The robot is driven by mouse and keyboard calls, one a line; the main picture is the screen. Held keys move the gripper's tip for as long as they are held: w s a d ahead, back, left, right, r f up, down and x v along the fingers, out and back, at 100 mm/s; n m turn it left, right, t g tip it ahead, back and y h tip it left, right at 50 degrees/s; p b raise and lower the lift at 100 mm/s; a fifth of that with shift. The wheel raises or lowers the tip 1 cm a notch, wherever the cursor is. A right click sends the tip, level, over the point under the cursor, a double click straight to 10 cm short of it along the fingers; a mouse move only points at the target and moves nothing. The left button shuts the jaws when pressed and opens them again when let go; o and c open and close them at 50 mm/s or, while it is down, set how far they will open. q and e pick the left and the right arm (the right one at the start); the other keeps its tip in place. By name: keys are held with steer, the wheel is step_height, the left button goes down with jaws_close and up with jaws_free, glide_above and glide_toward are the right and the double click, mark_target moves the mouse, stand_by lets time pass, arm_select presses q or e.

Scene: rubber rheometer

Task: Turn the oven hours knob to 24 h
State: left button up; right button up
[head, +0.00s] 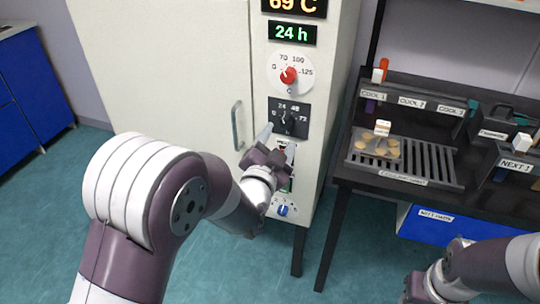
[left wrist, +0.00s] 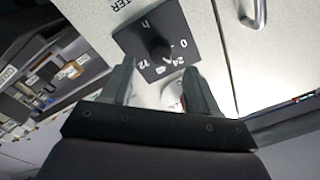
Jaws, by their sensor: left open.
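The oven (head: 180,60) has a green-lit display (head: 292,33) reading 24 h. The hours knob (head: 288,119) is black on a black dial plate, below the red temperature knob (head: 288,75). It also shows in the left wrist view (left wrist: 160,50), where its pale pointer mark seems to face the 24. My left gripper (head: 278,142) is open just in front of and below the knob. In the left wrist view its two fingers (left wrist: 160,75) stand apart on either side, with the knob just beyond the tips; contact cannot be told. My right gripper (head: 418,291) is low at the right, fingers unclear.
A blue knob (head: 282,210) sits lower on the oven panel. The oven door handle (head: 237,126) stands out left of the dials. A dark bench (head: 345,180) with a slatted rack, a tray of tan discs and labelled cooling slots stands close on the right.

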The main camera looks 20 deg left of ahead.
arm_select(q)
steer(key=s, duration=0.7)
steer(key=shift+s+p, duration=0.25)
steer(key=shift+p, duration=0.1)
steer(key=shift+f, duration=0.1)
